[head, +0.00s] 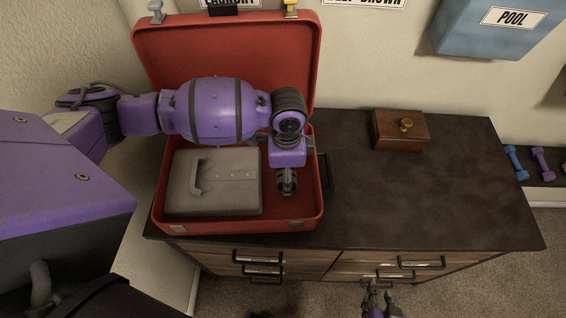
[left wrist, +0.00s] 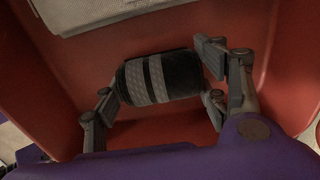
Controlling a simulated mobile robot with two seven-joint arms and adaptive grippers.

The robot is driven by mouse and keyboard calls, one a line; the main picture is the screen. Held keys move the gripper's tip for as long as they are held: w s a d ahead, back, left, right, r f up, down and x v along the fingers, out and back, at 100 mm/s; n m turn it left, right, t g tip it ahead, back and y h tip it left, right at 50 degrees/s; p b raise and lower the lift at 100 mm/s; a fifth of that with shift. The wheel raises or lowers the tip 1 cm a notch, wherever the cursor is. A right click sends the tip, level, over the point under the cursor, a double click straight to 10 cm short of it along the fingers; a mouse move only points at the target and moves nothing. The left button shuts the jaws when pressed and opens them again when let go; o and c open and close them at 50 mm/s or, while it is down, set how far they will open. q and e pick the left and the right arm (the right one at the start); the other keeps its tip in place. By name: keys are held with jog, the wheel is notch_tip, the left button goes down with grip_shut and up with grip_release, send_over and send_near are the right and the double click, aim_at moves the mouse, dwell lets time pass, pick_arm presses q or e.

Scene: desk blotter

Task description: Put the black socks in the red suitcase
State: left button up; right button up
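The red suitcase (head: 318,215) stands open on the dresser, its lid raised against the wall. My left arm reaches across it, and the left gripper (head: 287,185) points down inside its right part. In the left wrist view, the rolled black socks (left wrist: 180,75) with grey bands are between the fingers of the left gripper (left wrist: 160,85), over the red interior. The fingers are close to both ends of the roll; whether they press on it is unclear. In the head view the socks are hidden. My right gripper (head: 377,292) is open and empty before the dresser front.
A wooden box (head: 400,131) with a brass knob stands at the back of the dark dresser top (head: 430,195), otherwise clear on the right. A blue POOL bin (head: 465,35) hangs above; dumbbells (head: 541,160) lie at right.

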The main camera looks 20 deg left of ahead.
pick_arm(q)
jog(key=o, duration=0.4)
jog(key=shift+c, duration=0.2)
notch_tip(320, 180, up, 12)
jog(key=shift+r+p, duration=0.25)
jog(key=shift+p, duration=0.2)
dwell(1.1)
